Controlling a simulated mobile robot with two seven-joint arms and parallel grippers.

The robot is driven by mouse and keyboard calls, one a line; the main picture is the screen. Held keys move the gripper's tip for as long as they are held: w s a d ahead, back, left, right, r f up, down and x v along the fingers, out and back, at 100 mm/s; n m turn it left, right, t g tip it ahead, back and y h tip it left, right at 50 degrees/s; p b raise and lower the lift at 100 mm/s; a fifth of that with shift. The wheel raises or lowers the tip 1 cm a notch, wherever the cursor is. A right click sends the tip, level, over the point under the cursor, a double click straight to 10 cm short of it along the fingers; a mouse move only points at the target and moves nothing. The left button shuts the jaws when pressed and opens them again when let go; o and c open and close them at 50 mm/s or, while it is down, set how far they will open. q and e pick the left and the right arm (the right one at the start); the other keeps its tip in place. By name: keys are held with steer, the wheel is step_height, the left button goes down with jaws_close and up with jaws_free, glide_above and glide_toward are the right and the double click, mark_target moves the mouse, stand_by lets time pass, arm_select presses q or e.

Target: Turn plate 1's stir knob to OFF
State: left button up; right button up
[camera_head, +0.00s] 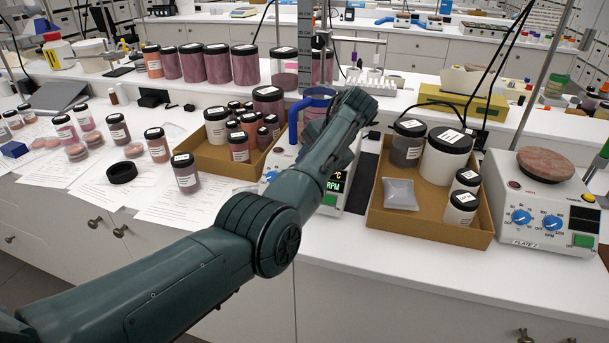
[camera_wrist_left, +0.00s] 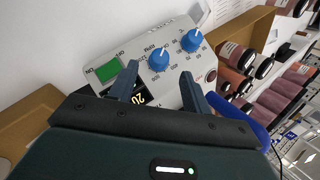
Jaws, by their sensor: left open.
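Plate 1 (camera_head: 283,161) stands mostly hidden behind my left arm in the head view, where part of its lit display (camera_head: 335,182) shows. In the left wrist view its pale front panel (camera_wrist_left: 182,72) carries two blue knobs and a green switch (camera_wrist_left: 107,70). The stir knob (camera_wrist_left: 159,59) is the one nearer the green switch; the other knob (camera_wrist_left: 191,40) is farther along. The stir knob's exact setting is too small to read. My left gripper (camera_wrist_left: 159,80) is open and empty, its fingers spread in front of the panel, apart from the knob as far as I can see.
A cardboard tray of jars (camera_head: 210,160) stands left of plate 1, another tray (camera_head: 400,222) to its right. Plate 2 (camera_head: 540,190) stands farther right. A blue-handled vessel (camera_head: 310,100) is above plate 1. Loose jars and papers cover the left bench.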

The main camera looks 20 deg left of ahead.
arm_select(q)
steer(key=v, duration=0.8)
steer(key=shift+d+r+b, duration=0.25)
steer(key=shift+r+b, duration=0.1)
steer(key=shift+b, duration=0.1)
arm_select(e)
steer(key=shift+a+f, duration=0.1)
arm_select(q)
steer(key=shift+s, duration=0.15)
